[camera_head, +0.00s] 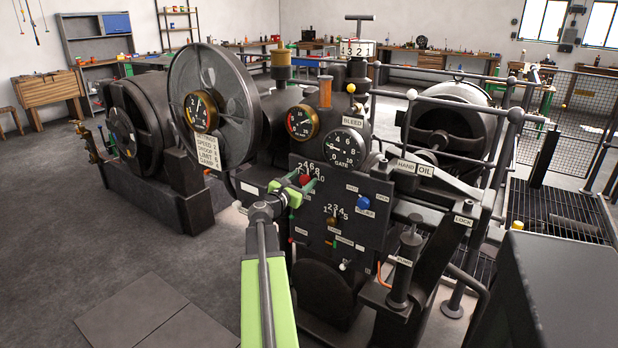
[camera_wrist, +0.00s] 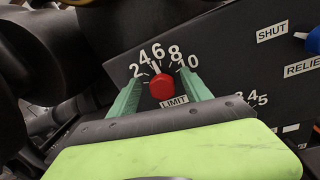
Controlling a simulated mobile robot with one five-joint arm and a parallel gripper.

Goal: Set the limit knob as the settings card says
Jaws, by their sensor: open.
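The red limit knob (camera_wrist: 162,88) is on the dark panel, above its LIMIT label (camera_wrist: 174,101). Its scale runs from 2 to 10, and a white pointer mark at the knob's top points roughly at the 6. In the head view the knob (camera_head: 304,179) shows just beyond my gripper (camera_head: 301,187). In the wrist view my gripper (camera_wrist: 161,77) is open, with one green finger on each side of the knob and gaps between. Whether the fingertips reach around it is unclear. The settings card (camera_head: 208,152) hangs by the flywheel; its small LIMIT line seems to read 4.
A second small knob (camera_head: 331,222) with a numbered scale is below right of the limit knob. The blue relief knob (camera_head: 363,202) is to the right. Gauges (camera_head: 345,149) sit above the panel. A hand pump (camera_head: 405,265) stands at lower right. Floor at left is clear.

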